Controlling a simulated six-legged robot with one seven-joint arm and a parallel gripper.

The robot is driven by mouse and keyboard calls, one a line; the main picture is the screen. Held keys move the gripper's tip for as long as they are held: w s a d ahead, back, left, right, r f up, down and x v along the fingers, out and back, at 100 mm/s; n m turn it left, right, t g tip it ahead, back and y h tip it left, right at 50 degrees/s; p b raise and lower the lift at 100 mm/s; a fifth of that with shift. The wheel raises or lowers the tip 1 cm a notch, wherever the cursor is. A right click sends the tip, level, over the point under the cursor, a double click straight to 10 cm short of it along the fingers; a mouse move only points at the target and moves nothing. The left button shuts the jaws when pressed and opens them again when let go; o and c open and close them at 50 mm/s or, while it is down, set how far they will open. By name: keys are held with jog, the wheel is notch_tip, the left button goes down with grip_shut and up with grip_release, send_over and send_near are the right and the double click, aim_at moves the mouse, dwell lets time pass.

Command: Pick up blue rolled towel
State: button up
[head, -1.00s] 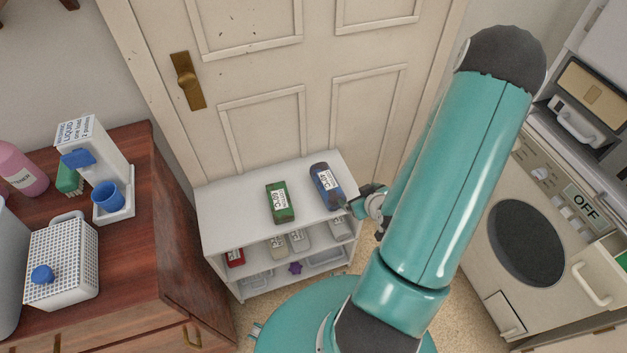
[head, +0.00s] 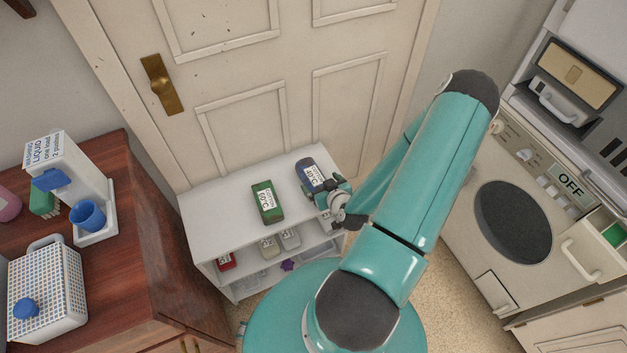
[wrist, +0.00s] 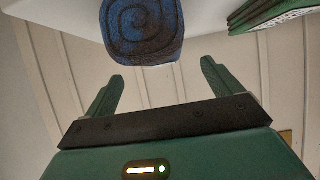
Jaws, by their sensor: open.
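The blue rolled towel (head: 309,172) lies on top of the white shelf (head: 205,208), at its right side, with a white label on it. In the wrist view the towel (wrist: 142,30) shows its spiral rolled end, just beyond the fingertips. My gripper (head: 326,198) is at the near end of the towel in the head view. In the wrist view my gripper (wrist: 163,72) is open, its two green fingers apart with nothing between them. The towel's near end is partly hidden by my gripper in the head view.
Several items fill the lower shelf compartments. A wooden dresser (head: 140,215) stands left, a washing machine (head: 470,265) right, and a door (head: 235,70) behind the shelf.

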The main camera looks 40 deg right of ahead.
aim_at(315, 176)
jog(key=x, duration=0.6)
jog(key=shift+r, duration=0.2)
jog(key=c, duration=1.2)
